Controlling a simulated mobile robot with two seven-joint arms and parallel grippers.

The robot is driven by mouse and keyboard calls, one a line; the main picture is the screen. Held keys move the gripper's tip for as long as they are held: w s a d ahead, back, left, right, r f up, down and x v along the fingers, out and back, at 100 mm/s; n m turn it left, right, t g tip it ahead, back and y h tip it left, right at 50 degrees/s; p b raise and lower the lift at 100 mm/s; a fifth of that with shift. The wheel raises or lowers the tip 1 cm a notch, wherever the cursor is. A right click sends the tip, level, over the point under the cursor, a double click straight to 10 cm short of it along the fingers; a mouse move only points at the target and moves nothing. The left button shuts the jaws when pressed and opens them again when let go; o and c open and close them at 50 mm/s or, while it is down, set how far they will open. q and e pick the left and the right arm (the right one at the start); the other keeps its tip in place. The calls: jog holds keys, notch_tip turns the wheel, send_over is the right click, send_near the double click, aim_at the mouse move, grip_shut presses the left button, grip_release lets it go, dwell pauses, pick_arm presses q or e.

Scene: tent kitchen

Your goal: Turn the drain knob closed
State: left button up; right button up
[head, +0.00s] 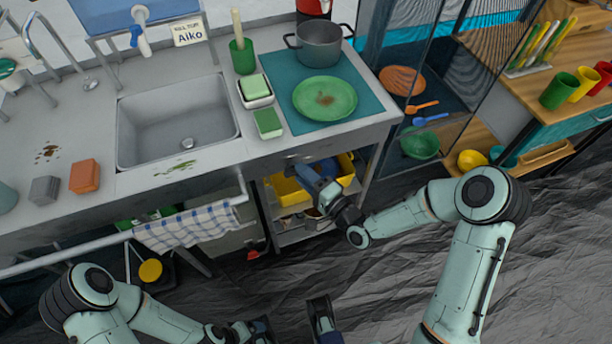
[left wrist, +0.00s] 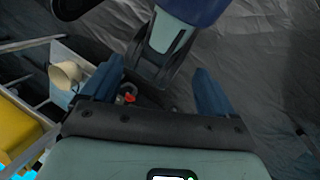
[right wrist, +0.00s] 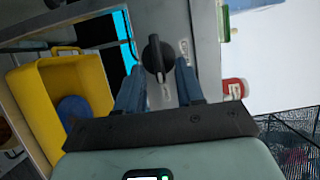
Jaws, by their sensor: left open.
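The drain knob (right wrist: 157,55) is a black knob with a straight grip bar, on a grey panel in the right wrist view. My right gripper (right wrist: 159,76) is open, with one finger on each side of the knob's lower end; I cannot tell whether they touch it. In the head view the right gripper (head: 308,174) is under the counter's front edge, and the knob is not clearly visible there. The sink basin (head: 160,105) has a round drain (head: 188,143). My left gripper (head: 292,325) is open and empty, low over the dark floor; its fingers also show in the left wrist view (left wrist: 158,85).
A yellow bin (right wrist: 40,90) with a blue item is on the shelf beside the right gripper. A checked towel (head: 185,228) hangs on a rail at the counter front. A green plate (head: 325,98) and pot (head: 319,45) stand on the counter. The floor (head: 400,290) ahead is clear.

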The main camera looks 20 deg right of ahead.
pick_arm(q)
jog(key=shift+s+d+r+g+p, duration=0.15)
jog(key=shift+s+r+p, duration=0.15)
jog(key=shift+r+p, duration=0.25)
jog(key=shift+s+r+g+p, duration=0.1)
jog(key=shift+s+r+p, duration=0.3)
jog(key=shift+p, duration=0.2)
jog(key=shift+s+d+r+g+p, duration=0.15)
jog(key=shift+s+r+p, duration=0.1)
jog(key=shift+r+p, duration=0.35)
pick_arm(e)
jog(key=v, duration=1.3)
jog(key=shift+s, duration=0.2)
pick_arm(q)
jog(key=shift+a, duration=0.1)
pick_arm(e)
jog(key=shift+d, duration=0.1)
